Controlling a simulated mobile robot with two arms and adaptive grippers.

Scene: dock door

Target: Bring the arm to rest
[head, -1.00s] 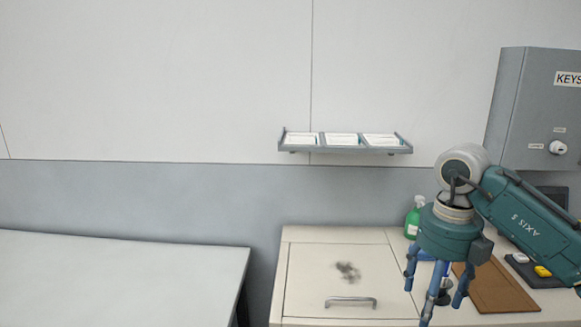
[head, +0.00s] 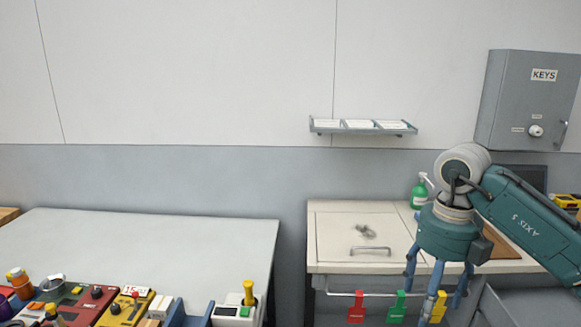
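My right arm (head: 525,222) comes in from the right in the head view, bent at a pale round joint. My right gripper (head: 436,287) hangs from it, pointing down in front of the cream cabinet. My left arm and gripper are not in view.
A cream cabinet (head: 335,240) with a handled lid stands behind the gripper; red (head: 356,308) and green (head: 397,306) tags hang on its front. A green bottle (head: 419,192) stands on it. A grey table (head: 150,245) at left holds coloured devices near its front. A KEYS box (head: 520,105) is on the wall.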

